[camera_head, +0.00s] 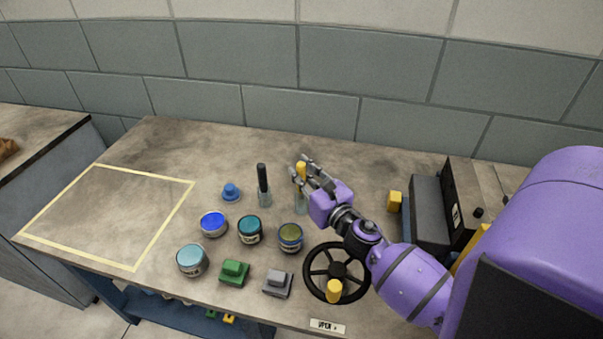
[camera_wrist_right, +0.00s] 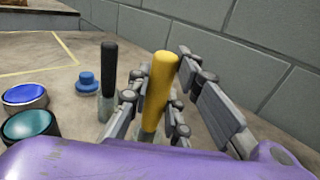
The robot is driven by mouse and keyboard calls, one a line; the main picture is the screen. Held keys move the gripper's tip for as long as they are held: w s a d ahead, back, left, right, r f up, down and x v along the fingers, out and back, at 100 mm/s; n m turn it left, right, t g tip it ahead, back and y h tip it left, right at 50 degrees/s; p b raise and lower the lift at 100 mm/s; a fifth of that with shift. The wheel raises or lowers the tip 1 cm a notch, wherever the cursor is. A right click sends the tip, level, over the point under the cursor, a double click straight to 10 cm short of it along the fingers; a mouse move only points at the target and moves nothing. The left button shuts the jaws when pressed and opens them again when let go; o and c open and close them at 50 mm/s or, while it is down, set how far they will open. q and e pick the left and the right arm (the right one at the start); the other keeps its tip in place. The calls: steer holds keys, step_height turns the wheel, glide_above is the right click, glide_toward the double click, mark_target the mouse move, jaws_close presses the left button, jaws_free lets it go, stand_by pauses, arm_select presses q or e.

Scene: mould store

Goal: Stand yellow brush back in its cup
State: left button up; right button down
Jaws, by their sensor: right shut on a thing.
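The yellow brush (camera_head: 301,170) is upright between the fingers of my right gripper (camera_head: 298,166), which is shut on it. In the right wrist view its thick yellow handle (camera_wrist_right: 161,80) stands between the finger pads, leaning slightly. A clear cup (camera_head: 301,203) is directly below the brush, and its glass also shows in the wrist view (camera_wrist_right: 148,134). The brush's lower end lines up with the cup, but the fingers partly hide it, so I cannot tell how deep it sits. My left gripper is not in view.
A black-handled brush (camera_head: 262,178) stands in another clear cup (camera_head: 265,200) just left. Several paint jars, a blue knob-like piece (camera_head: 231,191), green (camera_head: 234,273) and grey blocks, and a black handwheel (camera_head: 335,271) are nearby. The yellow-taped area (camera_head: 100,205) is empty.

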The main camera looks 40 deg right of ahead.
steer(key=c, duration=1.6)
jaws_free()
steer(key=shift+o, duration=0.3)
steer(key=shift+s, duration=0.35)
steer(key=s+a, duration=0.1)
steer(key=s, duration=1)
steer(key=shift+s, duration=0.2)
steer(key=shift+r, duration=0.15)
